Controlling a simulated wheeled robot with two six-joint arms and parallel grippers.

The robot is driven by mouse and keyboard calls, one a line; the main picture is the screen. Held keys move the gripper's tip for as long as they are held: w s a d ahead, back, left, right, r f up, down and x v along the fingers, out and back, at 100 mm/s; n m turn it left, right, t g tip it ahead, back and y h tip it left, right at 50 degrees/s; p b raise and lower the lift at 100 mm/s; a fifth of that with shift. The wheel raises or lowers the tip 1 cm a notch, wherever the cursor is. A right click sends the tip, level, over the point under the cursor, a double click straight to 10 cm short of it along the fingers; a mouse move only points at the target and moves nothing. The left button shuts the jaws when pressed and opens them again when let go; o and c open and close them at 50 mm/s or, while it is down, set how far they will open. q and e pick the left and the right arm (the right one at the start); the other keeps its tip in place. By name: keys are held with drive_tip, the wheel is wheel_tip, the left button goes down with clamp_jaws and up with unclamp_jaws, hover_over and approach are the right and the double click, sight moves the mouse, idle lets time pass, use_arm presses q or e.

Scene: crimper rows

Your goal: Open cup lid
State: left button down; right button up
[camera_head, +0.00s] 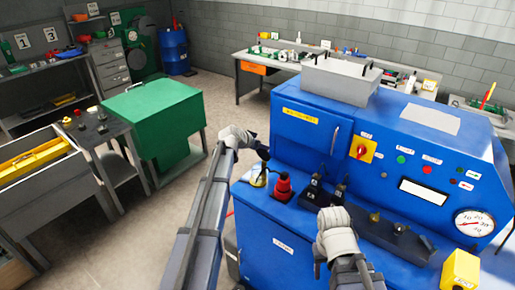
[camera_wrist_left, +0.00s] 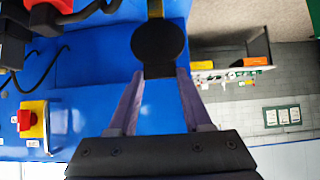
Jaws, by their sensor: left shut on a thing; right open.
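A black round lid (camera_wrist_left: 159,38) shows in the left wrist view, with a short dark tab between the fingertips of my left gripper (camera_wrist_left: 161,74). That gripper is shut on the tab. In the head view my left gripper (camera_head: 263,152) is small and dark, just above a small yellowish cup (camera_head: 258,179) at the left end of the blue machine's ledge. Whether lid and cup touch cannot be told. My right gripper (camera_head: 318,266) is open in front of the machine, low and mostly hidden by its own wrist.
A red and black knob (camera_head: 283,187) stands right beside the cup. The blue machine (camera_head: 285,245) has black levers, a yellow and red switch (camera_head: 362,149) and a gauge (camera_head: 474,223). A green cabinet (camera_head: 150,110) stands to the left, with open floor between.

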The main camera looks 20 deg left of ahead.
use_arm(q)
drive_tip(key=shift+w+d+r, duration=0.15)
drive_tip(key=shift+w+d, duration=0.05)
drive_tip(key=shift+w, duration=0.3)
drive_tip(key=shift+w+d+r, duration=0.1)
drive_tip(key=shift+w+d, duration=0.05)
drive_tip(key=shift+w, duration=0.45)
drive_tip(key=shift+c, duration=1.6)
unclamp_jaws()
drive_tip(key=p+v, duration=0.5)
drive_tip(key=v, duration=0.3)
